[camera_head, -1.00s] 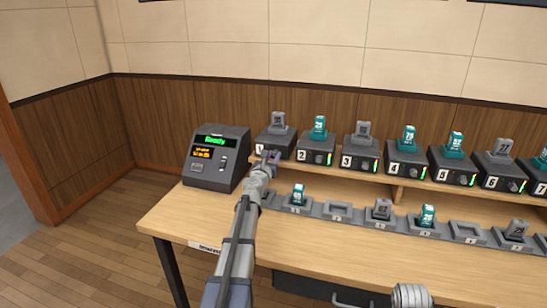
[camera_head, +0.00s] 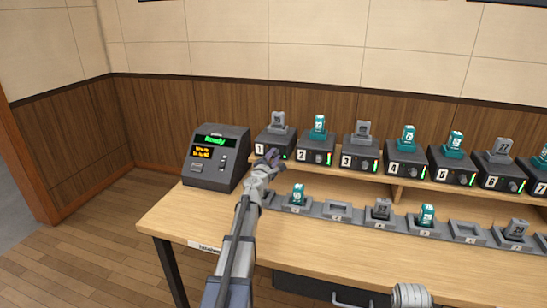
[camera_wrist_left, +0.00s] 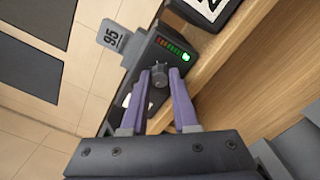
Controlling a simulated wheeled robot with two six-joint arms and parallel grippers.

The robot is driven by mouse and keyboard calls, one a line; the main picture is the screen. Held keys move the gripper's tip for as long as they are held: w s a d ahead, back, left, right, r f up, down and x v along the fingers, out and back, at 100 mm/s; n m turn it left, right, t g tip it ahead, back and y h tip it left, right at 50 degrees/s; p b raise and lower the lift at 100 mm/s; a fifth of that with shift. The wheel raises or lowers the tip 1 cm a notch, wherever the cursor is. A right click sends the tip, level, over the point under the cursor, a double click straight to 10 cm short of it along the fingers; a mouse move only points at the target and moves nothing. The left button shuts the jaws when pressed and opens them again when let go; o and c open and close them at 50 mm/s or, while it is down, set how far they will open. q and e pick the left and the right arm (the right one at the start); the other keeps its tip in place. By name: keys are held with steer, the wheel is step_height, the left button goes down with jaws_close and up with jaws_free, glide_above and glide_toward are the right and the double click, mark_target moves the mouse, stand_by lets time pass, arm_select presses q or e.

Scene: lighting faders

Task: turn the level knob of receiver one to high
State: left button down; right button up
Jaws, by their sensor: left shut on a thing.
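Receiver one (camera_head: 272,142) is a dark box marked 1 at the left end of the upper shelf, with a grey unit standing in it. My left gripper (camera_head: 270,158) is at its front. In the left wrist view, the small dark level knob (camera_wrist_left: 159,73) sits between the two purple fingertips of my left gripper (camera_wrist_left: 161,78), which are shut on it. Beside the knob is a light bar (camera_wrist_left: 172,47) with red to green segments and a bright green light at one end. The fingers hide part of receiver one's front in the head view.
Receiver two (camera_head: 316,147) and several more stand in a row to the right. A console (camera_head: 216,157) reading "Ready" stands to the left. Below the shelf, a row of holders (camera_head: 337,211) carries some teal and grey units. The desk's front left (camera_head: 190,217) is clear.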

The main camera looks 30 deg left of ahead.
arm_select(q)
steer(key=m, duration=0.4)
steer(key=shift+m, duration=0.3)
steer(key=m, duration=0.5)
steer(key=shift+f+m, duration=0.1)
steer(key=shift+m, duration=0.2)
steer(key=m, duration=1)
steer(key=shift+m, duration=0.4)
steer(key=m, duration=0.5)
steer(key=shift+s+f, duration=0.1)
steer(key=m, duration=0.5)
steer(key=shift+a+m, duration=0.1)
steer(key=shift+m, duration=0.3)
steer(key=m, duration=0.9)
steer(key=shift+m, duration=0.6)
